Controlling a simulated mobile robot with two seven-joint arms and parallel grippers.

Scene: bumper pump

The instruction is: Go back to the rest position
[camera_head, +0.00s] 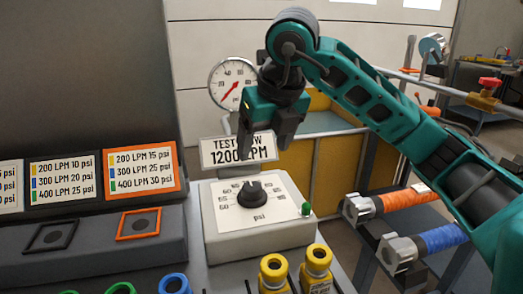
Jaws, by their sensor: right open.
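My right gripper (262,149) points down with its jaws open and empty, at the end of my teal right arm coming in from the right. It shows above and behind a black dial knob (251,193) on a white psi control box (223,229), apart from the knob as far as I can tell. The gripper partly covers a sign (222,153) whose lower line reads like 1200 LPM. A round pressure gauge (233,80) with a red needle is behind it on the left. My left gripper does not show.
Placards (142,170) with LPM and psi values stand at left above a grey ledge with an orange square (139,224). Yellow fittings (273,271) stand at the front. Orange (401,200) and blue (445,238) hose couplings lie at right below my arm. A yellow panel (310,165) stands behind.

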